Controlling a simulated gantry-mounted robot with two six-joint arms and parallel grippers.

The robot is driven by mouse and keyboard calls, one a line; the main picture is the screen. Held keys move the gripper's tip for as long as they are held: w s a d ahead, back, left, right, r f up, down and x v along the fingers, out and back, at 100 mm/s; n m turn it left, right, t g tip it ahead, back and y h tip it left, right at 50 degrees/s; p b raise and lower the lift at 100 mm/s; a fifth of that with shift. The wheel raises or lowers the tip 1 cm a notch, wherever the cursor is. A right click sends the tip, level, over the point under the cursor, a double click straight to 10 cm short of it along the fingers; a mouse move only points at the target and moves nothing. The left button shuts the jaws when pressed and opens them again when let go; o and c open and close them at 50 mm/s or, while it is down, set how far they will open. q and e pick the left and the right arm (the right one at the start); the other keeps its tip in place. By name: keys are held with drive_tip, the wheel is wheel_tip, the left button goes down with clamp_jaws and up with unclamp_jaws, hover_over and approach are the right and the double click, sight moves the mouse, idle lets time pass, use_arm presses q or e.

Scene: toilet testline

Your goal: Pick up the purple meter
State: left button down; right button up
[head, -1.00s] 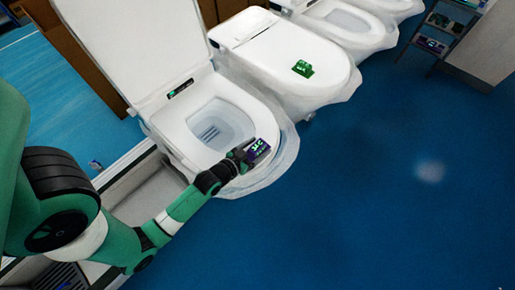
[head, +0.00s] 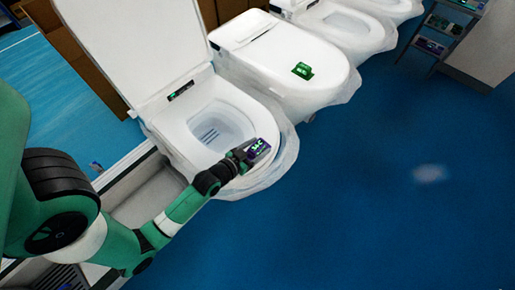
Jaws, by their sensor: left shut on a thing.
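The purple meter (head: 258,149) is a small dark purple box with a lit green display. It is at the front right rim of the nearest open toilet (head: 178,122). My left gripper (head: 246,154) is shut on the meter, coming from the lower left. I cannot tell whether the meter touches the rim or is just above it. My right gripper is not in view.
A green meter (head: 302,71) sits on the closed lid of the neighbouring toilet (head: 270,55). More toilets stand in a row toward the upper right. A shelf rack (head: 443,30) holds devices at the upper right. The blue floor (head: 400,190) is clear.

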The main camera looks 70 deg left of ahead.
sight(253, 148)
use_arm(q)
drive_tip(key=s+d+r, duration=0.1)
drive_tip(key=r, duration=0.1)
drive_tip(key=d+r+p, duration=0.1)
drive_tip(key=r, duration=0.1)
drive_tip(key=s+d+r+p, duration=0.1)
drive_tip(key=r, duration=0.1)
drive_tip(key=shift+s+d+r, duration=0.1)
drive_tip(key=shift+s+r, duration=0.2)
drive_tip(key=shift+r, duration=0.05)
drive_tip(key=s+d+r, duration=0.5)
drive_tip(key=s+d, duration=0.1)
drive_tip(key=d, duration=0.1)
drive_tip(key=shift+s+d, duration=0.15)
drive_tip(key=shift+s, duration=0.2)
drive_tip(key=shift+f, duration=0.1)
